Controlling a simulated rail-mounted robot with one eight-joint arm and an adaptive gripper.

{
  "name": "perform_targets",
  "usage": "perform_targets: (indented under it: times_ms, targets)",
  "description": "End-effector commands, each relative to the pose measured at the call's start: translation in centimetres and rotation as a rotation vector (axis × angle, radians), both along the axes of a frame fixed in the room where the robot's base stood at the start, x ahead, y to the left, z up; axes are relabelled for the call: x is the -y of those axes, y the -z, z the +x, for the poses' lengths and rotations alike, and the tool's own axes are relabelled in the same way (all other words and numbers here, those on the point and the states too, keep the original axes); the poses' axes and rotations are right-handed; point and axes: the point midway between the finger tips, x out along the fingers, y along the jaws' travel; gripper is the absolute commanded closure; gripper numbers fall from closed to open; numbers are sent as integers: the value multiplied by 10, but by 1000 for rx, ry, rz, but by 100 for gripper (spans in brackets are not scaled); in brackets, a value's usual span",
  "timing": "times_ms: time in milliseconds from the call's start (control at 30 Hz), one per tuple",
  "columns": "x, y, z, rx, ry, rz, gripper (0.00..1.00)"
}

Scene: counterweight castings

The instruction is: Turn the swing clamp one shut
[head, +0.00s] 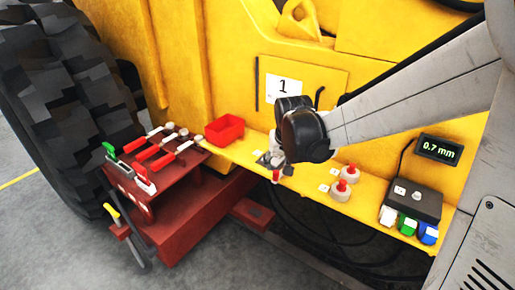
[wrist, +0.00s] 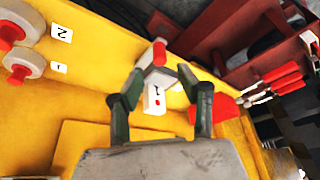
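Swing clamp one (wrist: 158,78) is a small grey piece with a red tip, beside a white label, on the yellow ledge (wrist: 90,95). In the head view, its red tip (head: 276,176) shows just below my gripper (head: 277,155), and my wrist hides part of the clamp. In the wrist view, my gripper (wrist: 162,78) has its two fingers apart, one on each side of the clamp. I cannot tell whether either finger touches it, or whether the clamp is swung open or shut.
Two pale round pieces with red knobs (head: 340,188) (head: 350,173) stand right of the clamp. A red bin (head: 224,130) stands left, beside a dark red stand (head: 185,205) with several red-handled clamps. A button box (head: 411,205) and a 0.7 mm display (head: 439,149) are farther right.

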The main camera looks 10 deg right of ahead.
Motion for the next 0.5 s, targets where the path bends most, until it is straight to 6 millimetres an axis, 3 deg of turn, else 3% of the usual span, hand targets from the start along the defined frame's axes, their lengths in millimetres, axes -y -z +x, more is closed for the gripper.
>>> perform_targets:
  times_ms: [200,500]
  targets:
    - [1,32,13,0,0,0,64]
    - [1,59,24,0,0,0,64]
